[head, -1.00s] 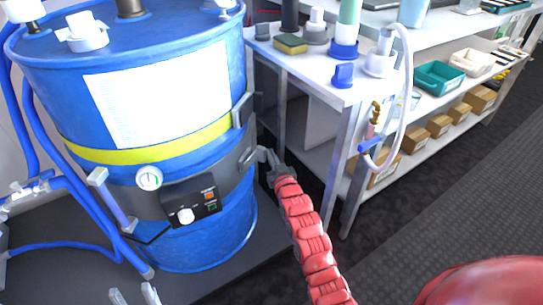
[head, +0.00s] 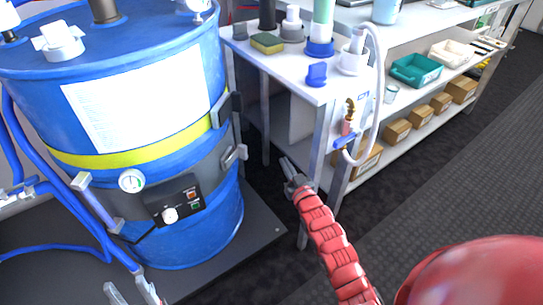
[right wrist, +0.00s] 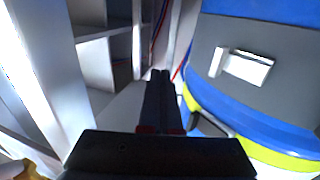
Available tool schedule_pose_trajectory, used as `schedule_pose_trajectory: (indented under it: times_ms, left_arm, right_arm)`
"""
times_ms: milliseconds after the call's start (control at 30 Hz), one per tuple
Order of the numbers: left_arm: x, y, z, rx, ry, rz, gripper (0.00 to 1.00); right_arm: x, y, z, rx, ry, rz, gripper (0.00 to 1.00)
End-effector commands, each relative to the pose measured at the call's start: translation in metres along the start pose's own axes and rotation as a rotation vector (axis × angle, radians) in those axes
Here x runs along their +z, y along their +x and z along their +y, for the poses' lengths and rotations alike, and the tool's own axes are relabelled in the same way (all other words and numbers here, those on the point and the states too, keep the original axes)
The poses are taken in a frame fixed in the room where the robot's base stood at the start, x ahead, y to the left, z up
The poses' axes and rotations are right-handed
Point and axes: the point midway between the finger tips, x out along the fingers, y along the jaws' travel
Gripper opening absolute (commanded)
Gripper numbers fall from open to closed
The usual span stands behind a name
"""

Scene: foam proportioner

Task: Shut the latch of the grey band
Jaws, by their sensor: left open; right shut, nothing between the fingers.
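The dark grey band (head: 205,175) runs around the blue drum (head: 220,222) below the yellow band (head: 140,155). Its pale metal latch (head: 233,156) is on the drum's right side; the right wrist view shows the latch lever (right wrist: 247,67) lying along the grey band (right wrist: 222,42). I cannot tell whether it is fully flat. My right gripper (head: 287,166) is right of the latch, clear of it, over the gap before the bench. Its fingers (right wrist: 158,78) are together and empty. My left gripper (head: 128,290) is open at the bottom left, low in front of the drum.
A control box (head: 175,200) and a gauge (head: 131,180) sit on the band's front. The yellow band has its own dark latch (head: 226,108). A white bench (head: 285,78) with bottles, a sponge (head: 267,43) and a hose stands to the right. Blue pipes run at the left.

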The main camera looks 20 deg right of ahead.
Motion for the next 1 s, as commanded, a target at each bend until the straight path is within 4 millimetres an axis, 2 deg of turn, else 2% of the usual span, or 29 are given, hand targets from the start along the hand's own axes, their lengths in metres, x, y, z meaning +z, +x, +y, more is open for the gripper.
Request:
schedule_pose_trajectory:
  times_ms: [200,767,867,1000]
  left_arm:
    - [-0.001,0.005,0.000,0.000,0.000,0.000,0.50]
    - [-0.001,0.005,0.000,0.001,0.000,0.000,0.50]
    - [-0.001,0.005,0.000,0.001,0.000,0.000,0.50]
    - [-0.001,0.005,0.000,0.001,0.000,0.000,0.50]
  right_arm:
    - [-0.002,-0.013,0.013,0.000,-0.002,0.003,0.00]
    - [-0.002,-0.015,0.014,-0.001,-0.001,0.008,0.00]
    - [-0.009,-0.018,0.009,-0.004,0.001,0.058,0.00]
    - [-0.042,-0.041,-0.008,-0.017,-0.003,0.276,0.00]
